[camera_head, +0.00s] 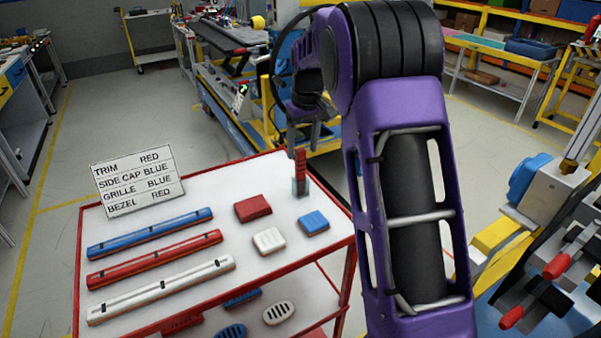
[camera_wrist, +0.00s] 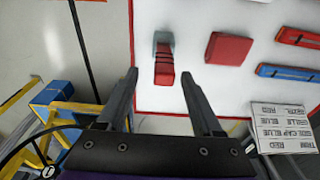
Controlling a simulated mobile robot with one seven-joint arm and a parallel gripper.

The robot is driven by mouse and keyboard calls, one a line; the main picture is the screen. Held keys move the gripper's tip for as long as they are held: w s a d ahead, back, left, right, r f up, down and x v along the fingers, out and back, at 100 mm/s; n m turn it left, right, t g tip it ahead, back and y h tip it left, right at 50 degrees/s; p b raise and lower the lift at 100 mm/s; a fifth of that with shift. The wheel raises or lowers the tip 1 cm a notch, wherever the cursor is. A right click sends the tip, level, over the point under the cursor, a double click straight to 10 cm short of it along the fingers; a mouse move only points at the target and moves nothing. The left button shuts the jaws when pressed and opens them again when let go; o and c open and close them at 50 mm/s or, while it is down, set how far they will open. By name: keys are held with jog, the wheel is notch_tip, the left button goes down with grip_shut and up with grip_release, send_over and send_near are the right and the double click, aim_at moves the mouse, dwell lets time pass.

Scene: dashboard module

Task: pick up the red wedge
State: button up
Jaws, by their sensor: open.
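The red wedge (camera_head: 301,166) stands upright in a small grey-teal holder (camera_head: 300,187) at the back right corner of the white table top. In the wrist view the ridged red wedge (camera_wrist: 164,69) shows beyond the gap between my fingertips, with the holder (camera_wrist: 162,42) around its far end. My gripper (camera_head: 303,141) is above the wedge in the head view, fingers pointing down. In the wrist view my gripper (camera_wrist: 159,78) is open and empty, with its fingers apart on either side of the wedge's line. I cannot tell the exact height gap.
A red block (camera_head: 253,208), a white block (camera_head: 269,241) and a blue block (camera_head: 313,222) lie near the wedge. Blue, red and white strips (camera_head: 155,252) lie at the left. A label sign (camera_head: 137,182) stands at the back left. The table has a raised-looking red edge (camera_head: 345,246).

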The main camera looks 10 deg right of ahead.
aim_at(300, 161)
jog(key=f, duration=0.4)
jog(key=shift+s+a, duration=0.1)
jog(key=shift+a, duration=0.2)
jog(key=shift+f, duration=0.45)
grip_shut()
